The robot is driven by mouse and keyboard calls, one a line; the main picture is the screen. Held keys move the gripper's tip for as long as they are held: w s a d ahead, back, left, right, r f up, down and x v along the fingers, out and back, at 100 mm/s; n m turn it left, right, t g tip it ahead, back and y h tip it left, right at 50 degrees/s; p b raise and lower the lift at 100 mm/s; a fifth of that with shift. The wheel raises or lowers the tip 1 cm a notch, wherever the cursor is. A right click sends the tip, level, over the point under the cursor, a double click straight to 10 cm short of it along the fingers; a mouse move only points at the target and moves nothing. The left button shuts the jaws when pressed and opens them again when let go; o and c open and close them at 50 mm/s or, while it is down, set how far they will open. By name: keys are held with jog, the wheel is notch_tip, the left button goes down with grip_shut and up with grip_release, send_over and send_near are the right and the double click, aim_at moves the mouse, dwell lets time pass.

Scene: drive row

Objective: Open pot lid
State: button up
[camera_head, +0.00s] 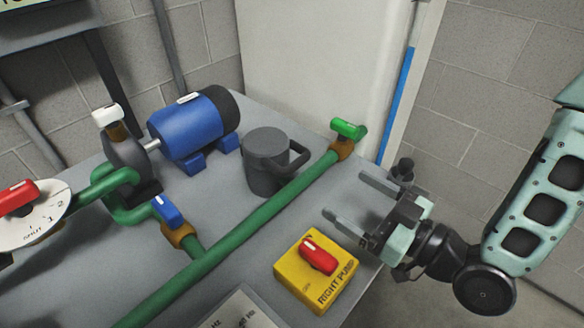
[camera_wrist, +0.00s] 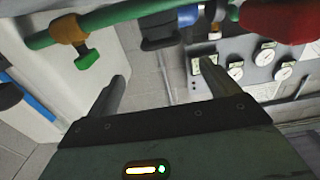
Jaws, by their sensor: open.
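A dark grey pot (camera_head: 266,170) with a round flat lid (camera_head: 267,142) and a side handle (camera_head: 299,156) stands upright on the grey table, behind the long green pipe. The lid appears to sit on the pot's top. My gripper (camera_head: 345,197) is open and empty. It is to the right of the pot and apart from it, over the table's right edge, with its fingers pointing left. In the wrist view its two fingers (camera_wrist: 164,80) are spread with nothing between them.
A green pipe (camera_head: 245,222) crosses the table (camera_head: 232,295), with a green-handled valve (camera_head: 347,129) and a blue-handled valve (camera_head: 168,210). A blue motor (camera_head: 193,128) stands left of the pot. A yellow switch box (camera_head: 316,280) is at the front. Gauges (camera_wrist: 236,70) show in the wrist view.

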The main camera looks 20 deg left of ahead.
aim_at(301, 165)
jog(key=b+x, duration=0.4)
jog(key=x, duration=1.1)
